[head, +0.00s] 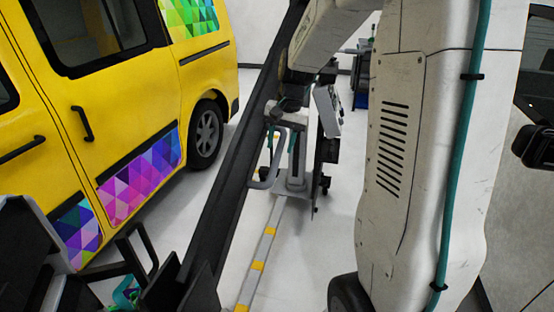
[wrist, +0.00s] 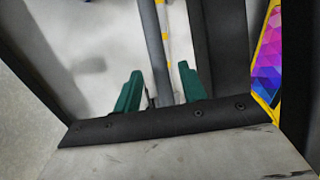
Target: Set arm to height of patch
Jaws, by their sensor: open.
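A yellow van (head: 60,105) stands at the left in the head view. A purple, pink and blue triangle-patterned patch (head: 143,182) lies low on its side, ahead of the rear wheel. A similar patch (head: 82,228) is at lower left, and a green-blue one (head: 188,14) sits high near the rear. In the wrist view, part of a patterned patch (wrist: 268,72) shows at the right edge. My gripper (wrist: 159,86) has two green fingers, spread apart with nothing between them. It is to the left of the patch in that view and not touching it.
A wheeled stand (head: 296,188) is on the pale floor beyond a dark slanted beam (head: 232,165). A grey floor strip (head: 262,250) with yellow marks runs below. A dark blue cabinet (head: 361,82) stands at the back. Open floor lies around the stand.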

